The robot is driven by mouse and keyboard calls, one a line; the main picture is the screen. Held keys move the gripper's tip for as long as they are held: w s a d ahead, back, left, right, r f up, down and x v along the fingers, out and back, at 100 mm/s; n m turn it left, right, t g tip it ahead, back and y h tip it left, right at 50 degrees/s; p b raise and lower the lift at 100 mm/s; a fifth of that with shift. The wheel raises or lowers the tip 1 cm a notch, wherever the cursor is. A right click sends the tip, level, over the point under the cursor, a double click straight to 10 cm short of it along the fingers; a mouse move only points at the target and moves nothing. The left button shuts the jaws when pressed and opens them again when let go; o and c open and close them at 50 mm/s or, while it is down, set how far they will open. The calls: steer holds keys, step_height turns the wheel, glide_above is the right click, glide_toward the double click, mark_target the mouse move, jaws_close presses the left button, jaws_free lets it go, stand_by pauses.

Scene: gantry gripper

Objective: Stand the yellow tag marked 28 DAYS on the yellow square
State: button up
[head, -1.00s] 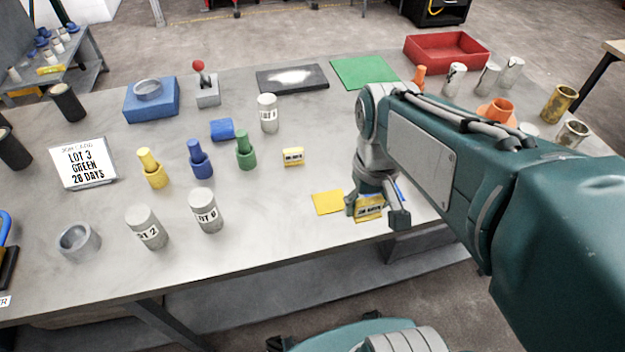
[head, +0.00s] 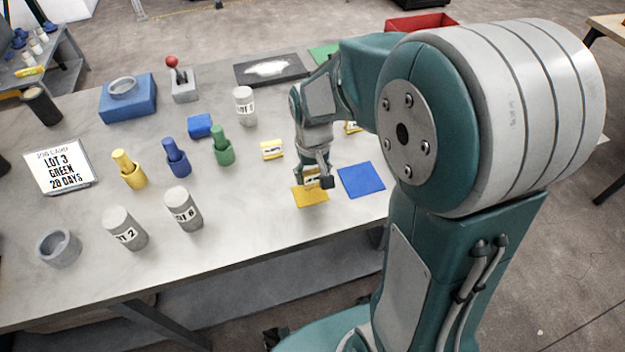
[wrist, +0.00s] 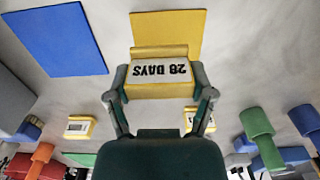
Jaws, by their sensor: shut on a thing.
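My gripper (head: 313,180) is shut on the yellow tag (wrist: 160,74), whose black 28 DAYS print appears upside down in the wrist view. A finger is on each side of it. In the head view the tag (head: 311,177) is partly hidden by the gripper and is over the back part of the yellow square (head: 311,199). In the wrist view it covers the near edge of the yellow square (wrist: 172,30). I cannot tell whether its base touches the square.
A blue square (head: 361,180) lies just right of the yellow one. Other yellow tags stand behind, one to the left (head: 271,150) and one to the right (head: 353,127). Bottles and grey cylinders (head: 184,208) stand at the left. The table's front edge is close.

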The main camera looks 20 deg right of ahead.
mark_target(309, 184)
steer(key=f, duration=0.1)
steer(key=a+f, duration=0.1)
steer(key=shift+f, duration=0.3)
steer(key=shift+a+f, duration=0.2)
steer(key=shift+a, duration=0.15)
steer(key=shift+d, duration=0.25)
steer(key=o, duration=0.8)
steer(key=shift+d, duration=0.3)
steer(key=shift+c, duration=0.2)
steer(key=shift+a, duration=0.15)
